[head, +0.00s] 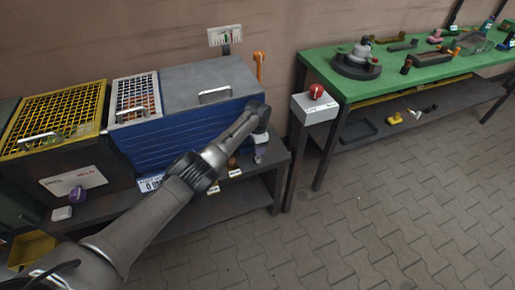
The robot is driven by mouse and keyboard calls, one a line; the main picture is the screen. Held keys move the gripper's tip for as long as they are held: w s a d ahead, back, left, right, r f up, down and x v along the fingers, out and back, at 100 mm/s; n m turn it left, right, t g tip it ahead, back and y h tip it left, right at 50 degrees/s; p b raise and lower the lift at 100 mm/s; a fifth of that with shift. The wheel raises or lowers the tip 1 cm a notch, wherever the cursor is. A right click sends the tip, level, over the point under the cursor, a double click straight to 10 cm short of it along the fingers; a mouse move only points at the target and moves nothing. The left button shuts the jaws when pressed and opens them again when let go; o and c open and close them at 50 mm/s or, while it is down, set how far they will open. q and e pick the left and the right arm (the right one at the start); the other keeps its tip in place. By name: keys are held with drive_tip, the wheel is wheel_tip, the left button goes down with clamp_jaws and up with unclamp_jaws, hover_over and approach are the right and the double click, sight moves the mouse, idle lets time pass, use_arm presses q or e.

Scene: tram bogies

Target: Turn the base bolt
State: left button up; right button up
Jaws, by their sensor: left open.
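My left arm reaches in from the lower left. Its gripper (259,157) is small in the head view, at the front right corner of the blue ribbed box (190,133), over the front edge of the dark bench. The gripper is open, and I see nothing held in it. Small orange-brown parts (233,163) sit just left of the gripper, partly behind my arm, with small white labels below them. I cannot make out which part is the base bolt. My right gripper is not in view.
Two boxes with yellow (60,118) and white (136,97) mesh lids stand left. A red button on a grey box (315,107) stands on a post to the right. A green workbench (408,70) with tools is further right. The paved floor (330,225) in front is clear.

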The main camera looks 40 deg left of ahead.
sight(258, 157)
use_arm(q)
wheel_tip(258, 157, up, 7)
drive_tip(key=p, duration=0.2)
drive_tip(key=shift+r+p, duration=0.2)
drive_tip(key=shift+p, duration=0.2)
idle(0.3)
